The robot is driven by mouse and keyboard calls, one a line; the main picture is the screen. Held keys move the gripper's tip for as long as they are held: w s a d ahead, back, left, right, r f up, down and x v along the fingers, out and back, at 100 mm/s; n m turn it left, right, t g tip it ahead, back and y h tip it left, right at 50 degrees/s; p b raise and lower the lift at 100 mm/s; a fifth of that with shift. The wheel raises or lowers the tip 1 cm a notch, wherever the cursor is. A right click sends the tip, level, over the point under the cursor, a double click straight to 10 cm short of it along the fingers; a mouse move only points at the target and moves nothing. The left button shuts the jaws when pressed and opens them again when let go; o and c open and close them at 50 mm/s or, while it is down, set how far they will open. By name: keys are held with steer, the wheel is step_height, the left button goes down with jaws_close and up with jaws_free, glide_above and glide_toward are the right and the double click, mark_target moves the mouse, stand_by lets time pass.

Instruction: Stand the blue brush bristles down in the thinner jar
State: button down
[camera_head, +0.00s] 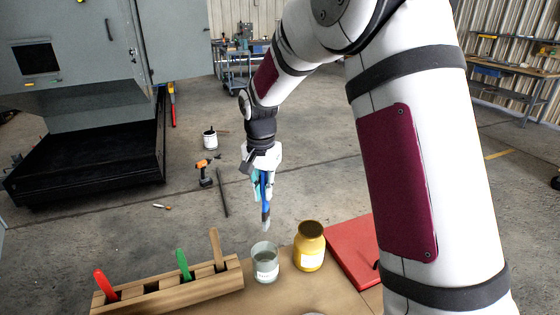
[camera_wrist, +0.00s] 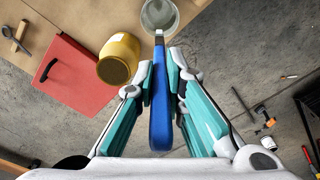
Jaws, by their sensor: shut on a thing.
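My gripper (camera_head: 262,180) is shut on the blue brush (camera_head: 266,194), which hangs bristles down above and behind the table's far edge. In the wrist view the blue handle (camera_wrist: 160,105) runs between the teal fingers of my gripper (camera_wrist: 160,78). The bristles appear apart from the jar.
A yellow jar (camera_head: 310,250) stands close right of the glass jar. A red case (camera_head: 352,246) lies farther right. A wooden rack (camera_head: 170,290) at left holds a red brush (camera_head: 105,284), a green brush (camera_head: 183,264) and a tan one (camera_head: 217,248).

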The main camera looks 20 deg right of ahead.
step_height(320, 180, down, 15)
steer(key=b, duration=0.5)
steer(key=shift+s+a, duration=0.15)
steer(key=shift+a, duration=0.3)
stand_by(0.8)
steer(key=c, duration=1.6)
jaws_free()
